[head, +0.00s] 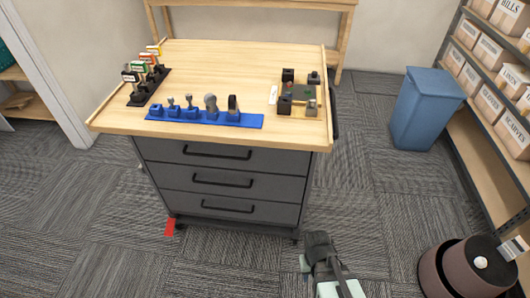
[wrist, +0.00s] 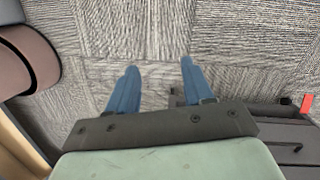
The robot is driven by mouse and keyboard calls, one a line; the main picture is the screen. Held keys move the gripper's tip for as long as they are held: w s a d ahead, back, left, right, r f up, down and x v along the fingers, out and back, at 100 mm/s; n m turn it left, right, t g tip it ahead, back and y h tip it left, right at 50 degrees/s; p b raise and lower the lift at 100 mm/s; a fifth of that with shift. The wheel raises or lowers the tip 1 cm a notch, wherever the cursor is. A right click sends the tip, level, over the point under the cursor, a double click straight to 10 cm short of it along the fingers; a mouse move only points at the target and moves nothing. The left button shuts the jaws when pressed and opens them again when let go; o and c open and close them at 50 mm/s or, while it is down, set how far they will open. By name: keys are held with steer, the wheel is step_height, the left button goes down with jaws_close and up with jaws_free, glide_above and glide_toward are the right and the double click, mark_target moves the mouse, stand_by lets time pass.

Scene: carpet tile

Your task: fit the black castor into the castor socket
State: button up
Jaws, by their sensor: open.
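A dark, upright wheel-like piece (head: 233,104), which looks like the black castor, stands at the right end of a blue strip (head: 190,118) near the bench's front edge. A group of small dark blocks (head: 285,103) around a dark green plate (head: 301,92) sits at the right of the bench top. I cannot tell which part there is the castor socket. My gripper (wrist: 158,72) is open and empty, its two blue fingers apart above the carpet. It is low in front of the bench, far from the castor. My arm's end also shows at the bottom of the head view.
Several grey and blue pieces (head: 172,107) share the blue strip. A black rack (head: 149,90) with coloured labels stands at the bench's left. A blue bin (head: 420,108) and box shelves are at the right. A brown round seat (head: 446,275) stands lower right. A red patch (head: 170,227) lies beside the drawers.

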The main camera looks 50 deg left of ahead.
steer(key=s+a+r+n+t+y, duration=0.2)
steer(key=s+a+r+n+t, duration=0.15)
steer(key=a+r, duration=0.75)
steer(key=m+t+y, duration=0.3)
steer(key=t+y, duration=0.7)
steer(key=y, duration=0.2)
glide_toward(231, 99)
steer(key=s+d, duration=0.1)
steer(key=d, duration=0.2)
steer(key=w+a+m, duration=0.1)
steer(key=a, duration=0.1)
steer(key=w+a+m, duration=0.1)
steer(key=w+a, duration=0.1)
steer(key=w+a+m, duration=0.1)
steer(key=w+a, duration=0.1)
steer(key=a, duration=0.1)
steer(key=shift+r+g+y, duration=0.1)
steer(key=shift+g+y, duration=0.15)
steer(key=shift+y, duration=0.05)
steer(key=shift+x, duration=2.75)
steer(key=shift+w+d, duration=0.15)
